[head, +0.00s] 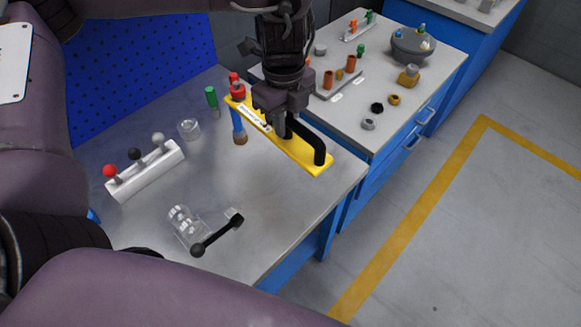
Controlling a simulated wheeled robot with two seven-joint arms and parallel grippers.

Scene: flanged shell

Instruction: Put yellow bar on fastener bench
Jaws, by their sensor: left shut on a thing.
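The yellow bar (305,154) is a flat yellow piece with a white label at one end and a black handle on top. My left gripper (283,128) is shut on it and holds it over the right part of the near bench (270,215). The fingertips are partly hidden. The bench with small fasteners (425,85), likely the fastener bench, stands behind and to the right, with a grey top and blue drawers. My right gripper is not in view.
On the far bench are a grey domed part (412,46), orange pieces and several small nuts. On the near bench are a white block with three coloured knobs (146,172), a red-topped blue tool (238,115), clear jars and a black-handled part (220,236).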

